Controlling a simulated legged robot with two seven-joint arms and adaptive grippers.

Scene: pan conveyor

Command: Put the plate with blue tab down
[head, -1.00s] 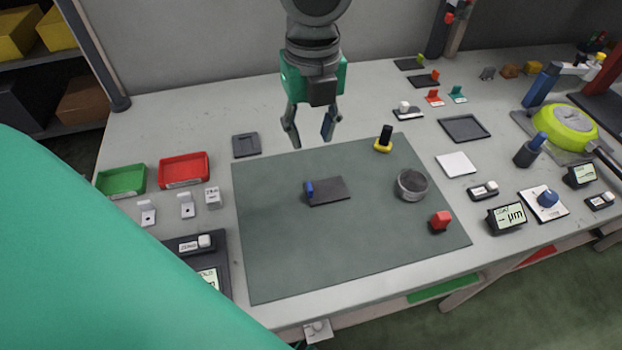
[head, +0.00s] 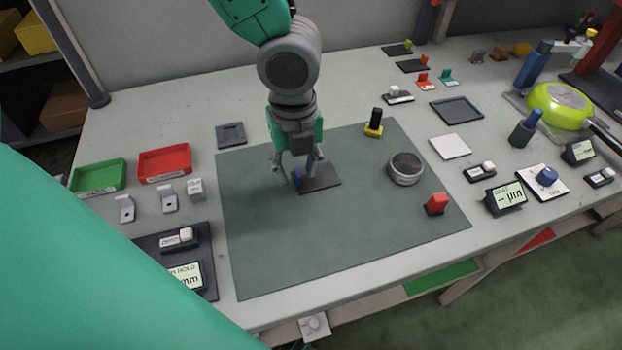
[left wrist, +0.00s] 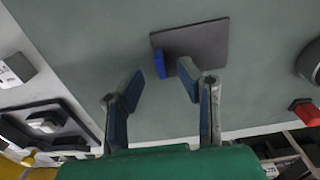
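The dark plate (head: 321,178) lies flat on the green-grey mat, with its blue tab (head: 297,180) standing at its left edge. In the left wrist view the plate (left wrist: 197,44) lies beyond my fingers, and the blue tab (left wrist: 160,64) shows in the gap between the fingertips. My left gripper (head: 295,175) is over the tab end of the plate and partly covers it. In the left wrist view its two fingers (left wrist: 160,79) are apart with nothing between their pads. Whether they touch the tab cannot be told. My right gripper is not in view.
Red (head: 164,164) and green (head: 97,176) trays stand left of the mat. The front of the mat is clear.

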